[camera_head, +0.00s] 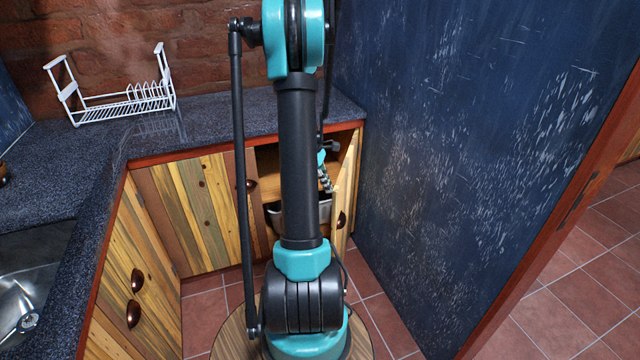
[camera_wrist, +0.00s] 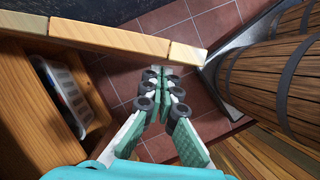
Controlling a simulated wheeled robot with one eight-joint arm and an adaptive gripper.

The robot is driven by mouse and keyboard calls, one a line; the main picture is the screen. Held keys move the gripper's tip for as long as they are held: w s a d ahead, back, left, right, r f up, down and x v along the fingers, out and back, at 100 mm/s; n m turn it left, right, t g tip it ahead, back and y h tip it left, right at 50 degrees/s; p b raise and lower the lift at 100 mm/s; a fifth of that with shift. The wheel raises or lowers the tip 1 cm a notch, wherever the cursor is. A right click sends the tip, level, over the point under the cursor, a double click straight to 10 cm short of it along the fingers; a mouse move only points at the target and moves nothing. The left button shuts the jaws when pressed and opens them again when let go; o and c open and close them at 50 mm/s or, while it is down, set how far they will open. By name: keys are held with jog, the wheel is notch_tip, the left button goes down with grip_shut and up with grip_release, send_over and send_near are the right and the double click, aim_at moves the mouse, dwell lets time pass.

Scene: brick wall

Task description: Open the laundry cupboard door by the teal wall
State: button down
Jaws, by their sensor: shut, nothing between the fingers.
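The laundry cupboard door (camera_head: 347,190) is a plank panel with a dark cup handle (camera_head: 341,219), at the right end of the counter by the dark blue wall (camera_head: 450,150). It stands open, swung out from the cupboard. In the wrist view its edge (camera_wrist: 110,38) runs across the top. My gripper (camera_head: 325,180) is in front of the cupboard opening, on the inner side of the door, partly hidden by my arm. In the wrist view my gripper (camera_wrist: 168,80) is shut and empty, its tips near the door's free end. I cannot tell whether they touch it.
A light basket (camera_wrist: 65,95) sits inside the open cupboard. A white dish rack (camera_head: 115,90) stands on the speckled counter (camera_head: 220,118). A sink (camera_head: 30,290) is at the lower left. Tiled floor (camera_head: 375,310) is clear between door and wall.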

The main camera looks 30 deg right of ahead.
jog(key=shift+s+d, duration=0.15)
jog(key=shift+s, duration=0.05)
jog(key=s+d+n+t, duration=0.1)
jog(key=s+d+n, duration=0.2)
jog(key=s+d, duration=0.9)
jog(key=shift+s+d+h, duration=0.2)
jog(key=shift+d+h, duration=0.2)
jog(key=shift+d, duration=0.3)
jog(key=shift+a, duration=0.1)
jog(key=w+a+r, duration=0.2)
jog(key=a+r, duration=0.5)
jog(key=r, duration=0.2)
jog(key=shift+w+r, duration=0.2)
jog(key=shift+w, duration=0.05)
